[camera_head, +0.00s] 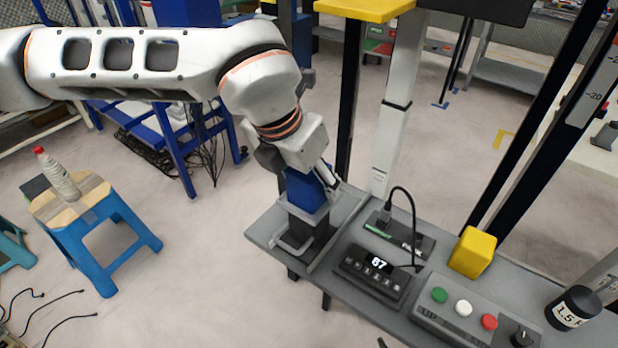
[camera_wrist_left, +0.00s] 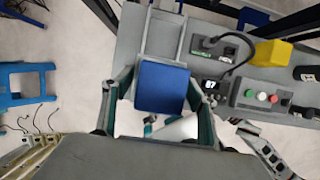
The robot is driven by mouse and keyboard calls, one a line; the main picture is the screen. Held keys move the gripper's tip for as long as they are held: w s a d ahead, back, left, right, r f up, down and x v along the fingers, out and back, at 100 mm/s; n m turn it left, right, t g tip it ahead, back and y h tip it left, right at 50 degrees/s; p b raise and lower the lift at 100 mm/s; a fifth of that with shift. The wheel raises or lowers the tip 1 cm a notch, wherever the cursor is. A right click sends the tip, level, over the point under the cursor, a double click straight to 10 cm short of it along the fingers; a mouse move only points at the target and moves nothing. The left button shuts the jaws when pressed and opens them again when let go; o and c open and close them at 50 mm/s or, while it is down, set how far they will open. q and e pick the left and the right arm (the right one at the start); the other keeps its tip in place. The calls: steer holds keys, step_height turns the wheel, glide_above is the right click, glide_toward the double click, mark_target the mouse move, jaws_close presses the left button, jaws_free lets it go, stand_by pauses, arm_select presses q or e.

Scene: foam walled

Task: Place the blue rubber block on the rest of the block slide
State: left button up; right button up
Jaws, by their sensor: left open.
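The blue rubber block (camera_head: 306,190) is at the left end of the grey bench, over the block slide (camera_head: 322,258) with its grey rest (camera_head: 291,244). In the left wrist view, the blue block (camera_wrist_left: 162,87) shows its flat top between the two fingers of my left gripper (camera_wrist_left: 160,108). My left gripper (camera_head: 322,180) is open around the block, pointing down from above. I cannot tell whether the fingers touch the block, or whether its underside bears fully on the rest.
Right of the slide are a display box (camera_head: 370,275) reading 87, a dark cable, a yellow block (camera_head: 473,252), a button panel (camera_head: 462,308) and a black weight (camera_head: 573,308). A blue stool (camera_head: 95,225) with a bottle stands left. A white post rises behind the bench.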

arm_select(q)
steer(key=v, duration=1.2)
steer(key=shift+p, duration=0.35)
